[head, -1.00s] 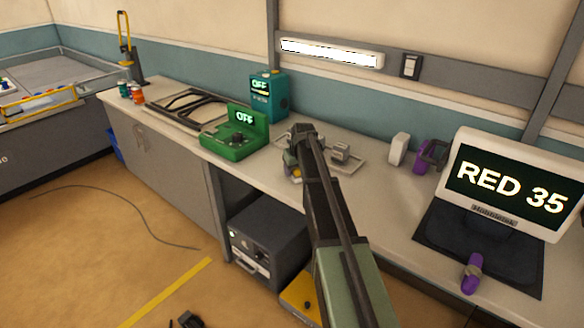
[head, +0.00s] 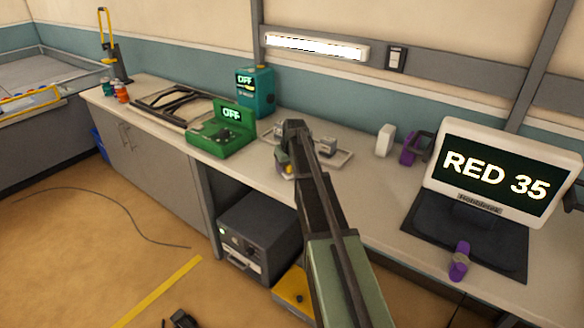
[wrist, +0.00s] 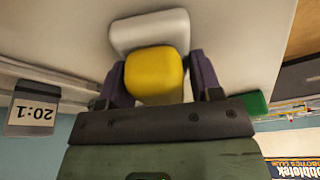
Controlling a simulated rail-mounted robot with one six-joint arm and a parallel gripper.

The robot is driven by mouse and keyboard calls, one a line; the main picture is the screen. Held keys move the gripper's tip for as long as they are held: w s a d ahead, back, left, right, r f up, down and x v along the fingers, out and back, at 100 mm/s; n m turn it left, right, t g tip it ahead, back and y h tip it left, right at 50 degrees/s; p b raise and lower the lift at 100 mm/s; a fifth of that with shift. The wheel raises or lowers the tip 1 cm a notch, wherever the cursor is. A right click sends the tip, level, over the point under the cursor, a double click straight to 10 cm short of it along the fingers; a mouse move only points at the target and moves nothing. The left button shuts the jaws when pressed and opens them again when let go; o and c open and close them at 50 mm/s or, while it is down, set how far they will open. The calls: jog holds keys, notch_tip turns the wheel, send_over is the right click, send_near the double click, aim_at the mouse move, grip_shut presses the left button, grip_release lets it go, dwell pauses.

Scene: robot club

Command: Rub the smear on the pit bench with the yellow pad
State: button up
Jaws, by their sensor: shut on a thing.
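My gripper (wrist: 160,76) is shut on the yellow pad (wrist: 154,72), which sits between its two dark fingers in the wrist view. A pale grey rounded block (wrist: 150,32) shows just beyond the pad; I cannot tell whether it is part of the pad or separate. In the head view my gripper (head: 284,158) is low over the pit bench (head: 352,190), mostly hidden by my arm, with a bit of yellow showing. I cannot tell whether the pad touches the bench. I cannot make out the smear in either view.
A shallow tray (head: 343,158) with grey parts is just right of my gripper. A green OFF unit (head: 222,135) and a teal OFF box (head: 256,92) stand to the left. A monitor (head: 497,172), purple clamp (head: 460,262) and white block (head: 385,140) are to the right.

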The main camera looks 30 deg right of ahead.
aim_at(265, 162)
jog(key=shift+w+a, duration=0.7)
jog(key=shift+w, duration=0.8)
jog(key=shift+w+a, duration=0.75)
jog(key=shift+w, duration=0.7)
jog(key=shift+w+a, duration=0.7)
jog(key=shift+w, duration=0.8)
notch_tip(265, 162, up, 9)
jog(key=p, duration=0.9)
